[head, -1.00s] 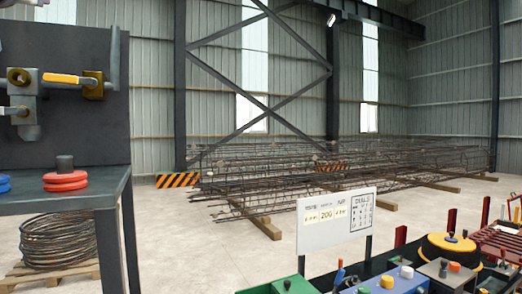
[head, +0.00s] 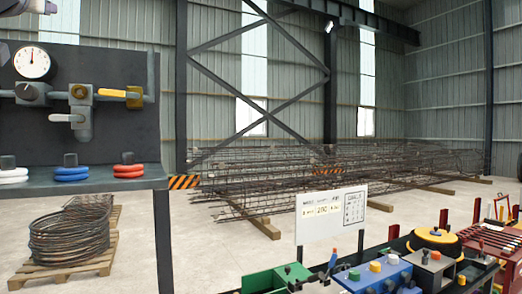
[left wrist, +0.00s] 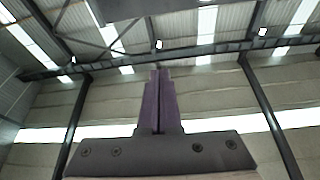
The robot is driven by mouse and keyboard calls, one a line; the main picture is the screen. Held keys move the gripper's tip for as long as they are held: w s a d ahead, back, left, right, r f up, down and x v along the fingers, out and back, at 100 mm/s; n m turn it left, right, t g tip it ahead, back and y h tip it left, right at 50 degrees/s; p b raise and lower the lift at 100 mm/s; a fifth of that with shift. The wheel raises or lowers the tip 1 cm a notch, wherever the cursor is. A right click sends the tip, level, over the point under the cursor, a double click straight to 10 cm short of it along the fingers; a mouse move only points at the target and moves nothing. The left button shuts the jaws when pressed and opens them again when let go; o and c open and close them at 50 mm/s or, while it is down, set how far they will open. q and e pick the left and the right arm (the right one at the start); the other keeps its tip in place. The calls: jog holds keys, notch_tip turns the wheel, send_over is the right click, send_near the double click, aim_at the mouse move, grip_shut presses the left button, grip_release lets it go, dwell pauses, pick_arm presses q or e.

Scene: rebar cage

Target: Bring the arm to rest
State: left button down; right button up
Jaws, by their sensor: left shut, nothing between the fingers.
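My left gripper (head: 48,7) shows only in part at the top left corner of the head view, high up near the dark gauge panel. In the left wrist view its two purple-grey fingers (left wrist: 160,76) are pressed together, with nothing between them. They point up against the roof beams and the pale wall. My right gripper is in neither view.
A dark bench (head: 90,181) with valves, a gauge (head: 32,63) and coloured rings stands at left. A wire coil (head: 68,238) lies on a pallet. The rebar cage (head: 330,172) lies behind. A sign (head: 331,213) and tool trays fill the lower right. Open floor lies between.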

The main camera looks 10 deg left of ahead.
pick_arm(q)
jog(key=w+d+f+m+g+h, duration=0.1)
jog(key=w+d+f+h, duration=0.35)
jog(key=w+f, duration=0.45)
jog(key=w+d+f+m+g+h, duration=0.2)
jog(key=w+d+f+h, duration=0.35)
jog(key=f, duration=0.55)
jog(key=w+d+f+m+g+h, duration=0.25)
jog(key=d+f+g+h, duration=0.2)
jog(key=d+f, duration=1.4)
jog(key=s+d+f+m+g, duration=0.25)
jog(key=s+d+f, duration=0.35)
jog(key=f, duration=0.3)
jog(key=s+d+f+m+g, duration=0.1)
jog(key=s+d+f+g, duration=0.3)
jog(key=s+d+f, duration=0.4)
jog(key=s+a+f+m+g+y, duration=0.2)
jog(key=s+f+m+g, duration=0.2)
jog(key=s+f, duration=1.05)
notch_tip(320, 180, down, 9)
jog(key=s+b, duration=0.1)
jog(key=b, duration=0.9)
jog(key=shift+s, duration=0.2)
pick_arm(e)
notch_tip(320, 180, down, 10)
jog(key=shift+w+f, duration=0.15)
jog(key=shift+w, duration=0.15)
